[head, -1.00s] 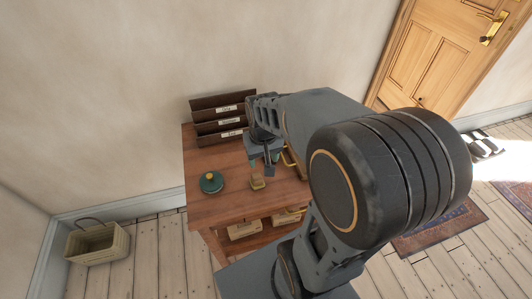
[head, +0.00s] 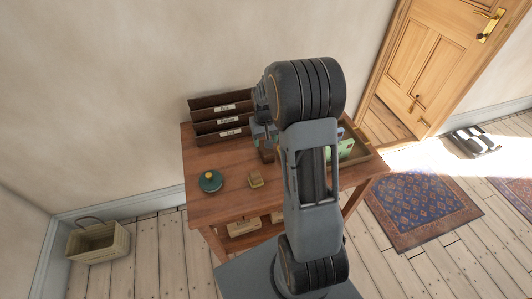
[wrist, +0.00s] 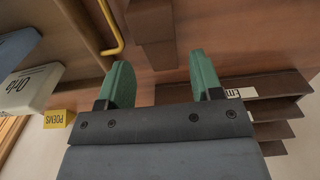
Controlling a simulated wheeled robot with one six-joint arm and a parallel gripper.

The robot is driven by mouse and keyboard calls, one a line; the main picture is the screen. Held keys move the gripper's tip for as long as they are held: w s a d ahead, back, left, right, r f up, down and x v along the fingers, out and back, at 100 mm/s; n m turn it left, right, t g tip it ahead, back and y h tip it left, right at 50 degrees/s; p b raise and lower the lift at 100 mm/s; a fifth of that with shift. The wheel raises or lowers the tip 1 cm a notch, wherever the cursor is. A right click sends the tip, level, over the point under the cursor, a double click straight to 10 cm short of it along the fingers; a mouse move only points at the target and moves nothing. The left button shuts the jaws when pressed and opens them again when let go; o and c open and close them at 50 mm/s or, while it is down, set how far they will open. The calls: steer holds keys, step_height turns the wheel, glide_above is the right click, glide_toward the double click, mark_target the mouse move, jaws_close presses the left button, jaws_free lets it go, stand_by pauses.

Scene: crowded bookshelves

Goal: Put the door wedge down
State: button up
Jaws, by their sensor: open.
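A brown wooden block (wrist: 152,25), which looks like the door wedge, shows at the top of the wrist view, just beyond and between my fingertips. In the head view a brown piece (head: 267,155) shows just below my gripper, over or on the table (head: 225,208); it is probably the same block. My gripper (wrist: 158,75) is open, its two green fingers spread with a gap between them. In the head view my own arm hides most of the gripper.
A dark letter rack (head: 222,122) stands at the table's back left. A tray (head: 362,155) with books is on the right. A basket (head: 98,241) stands on the floor.

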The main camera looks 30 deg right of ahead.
mark_target(266, 150)
steer(key=shift+s+d+f, duration=0.1)
steer(key=shift+d+f, duration=0.05)
steer(key=shift+f, duration=3)
steer(key=shift+c, duration=0.4)
steer(key=c, duration=0.8)
steer(key=shift+o, duration=0.2)
steer(key=shift+r, duration=0.1)
